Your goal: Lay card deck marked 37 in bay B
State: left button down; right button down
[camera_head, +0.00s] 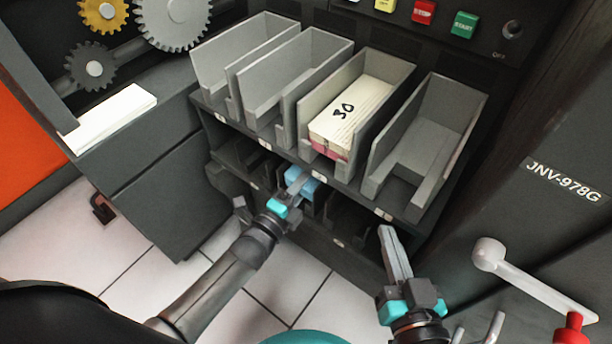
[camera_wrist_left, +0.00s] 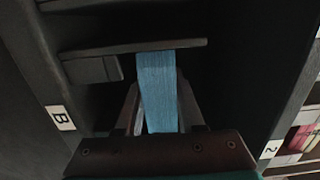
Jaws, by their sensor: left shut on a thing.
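A blue card deck (camera_wrist_left: 160,95) is held between the fingers of my left gripper (camera_wrist_left: 158,100) in the left wrist view. In the head view the blue deck (camera_head: 302,182) shows partly at the lower shelf opening, with my left gripper (camera_head: 292,192) in front of it. No number is readable on it. A label B (camera_wrist_left: 60,118) is on the shelf edge beside the deck in the left wrist view. The inside of the bay is mostly dark. My right gripper (camera_head: 394,250) is empty, its fingers together, in front of the rack at the right.
The upper shelf has grey trays (camera_head: 440,130); one holds a cream deck marked 30 (camera_head: 350,112). A label 2 (camera_wrist_left: 270,149) is on the upper shelf edge. A white crank handle (camera_head: 535,280) stands at right. Tiled floor (camera_head: 250,310) is open in front.

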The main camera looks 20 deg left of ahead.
dwell(0.8)
pick_arm(q)
jog(key=shift+c, duration=2.4)
grip_release()
jog(key=shift+o, duration=0.2)
jog(key=shift+f, duration=0.1)
